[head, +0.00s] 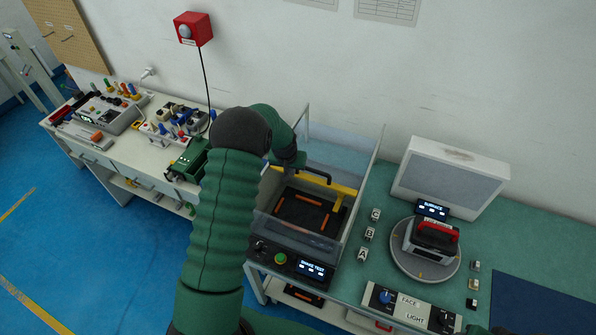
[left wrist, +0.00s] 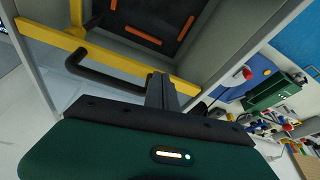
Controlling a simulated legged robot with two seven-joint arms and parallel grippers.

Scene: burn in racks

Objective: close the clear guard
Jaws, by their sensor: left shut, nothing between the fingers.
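The clear guard (head: 345,159) is a see-through panelled cover at the shake test station. A yellow bar (head: 344,189) with a black handle (head: 318,174) crosses it above a dark tray (head: 299,211) with orange strips. In the left wrist view the yellow bar (left wrist: 50,37) and black handle (left wrist: 92,76) lie just beyond my gripper. My left gripper (head: 290,168) is shut and empty beside the handle's left end; its fingers (left wrist: 160,88) are close to the bar. I cannot tell whether they touch. My arm hides part of the station's left side. My right gripper is not in view.
The shake test panel (head: 295,262) with a green button is at the front. Small blocks A, B and C, a round turntable (head: 424,252) and a white box (head: 451,177) stand to the right. A cluttered bench (head: 120,150) is at left; the wall is close behind.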

